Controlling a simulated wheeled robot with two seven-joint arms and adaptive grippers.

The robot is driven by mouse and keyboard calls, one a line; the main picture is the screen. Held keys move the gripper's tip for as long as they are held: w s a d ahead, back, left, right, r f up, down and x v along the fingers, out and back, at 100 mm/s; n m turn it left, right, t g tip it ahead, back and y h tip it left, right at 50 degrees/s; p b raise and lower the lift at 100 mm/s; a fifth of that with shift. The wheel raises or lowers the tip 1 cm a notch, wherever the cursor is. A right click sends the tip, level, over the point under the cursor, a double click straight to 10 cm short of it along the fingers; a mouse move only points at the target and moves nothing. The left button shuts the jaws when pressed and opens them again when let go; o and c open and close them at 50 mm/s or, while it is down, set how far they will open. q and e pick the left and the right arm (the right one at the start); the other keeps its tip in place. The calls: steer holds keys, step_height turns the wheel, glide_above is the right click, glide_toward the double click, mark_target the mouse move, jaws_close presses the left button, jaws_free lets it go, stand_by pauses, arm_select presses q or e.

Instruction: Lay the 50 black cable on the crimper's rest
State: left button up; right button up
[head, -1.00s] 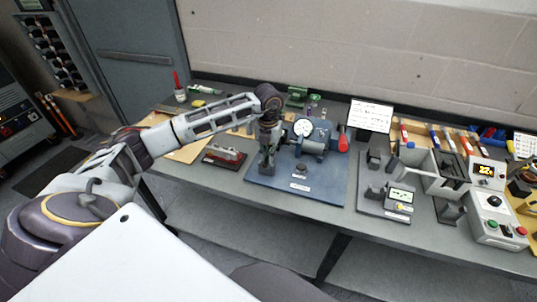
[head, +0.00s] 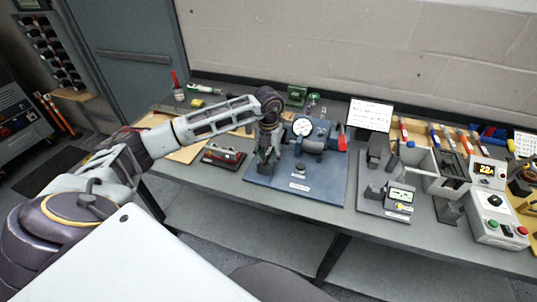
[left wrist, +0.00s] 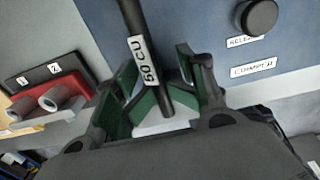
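The 50 black cable (left wrist: 141,58), with a white "50 CU" label, runs from the top edge of the left wrist view down between my left gripper's fingers. My left gripper (left wrist: 160,88) is open, with its green-padded fingers spread and visible gaps on both sides of the cable. In the head view my left gripper (head: 266,157) is low over the left side of the crimper's blue base (head: 325,190). The crimper (head: 313,140) has a round gauge and a red-ended handle. Its rest is largely hidden by the gripper; I cannot tell whether the cable touches it. My right gripper is out of view.
A red two-post terminal block (head: 222,156) stands close left of the base. A black release knob (left wrist: 258,17) rises from the base.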

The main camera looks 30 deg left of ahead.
arm_select(q)
steer(key=shift+a+r, duration=0.15)
stand_by(0.3)
steer(key=shift+a+r+p, duration=0.1)
steer(key=shift+r+p, duration=0.4)
steer(key=shift+r, duration=0.3)
steer(key=shift+r+p, duration=1.5)
steer(key=shift+r, duration=1.25)
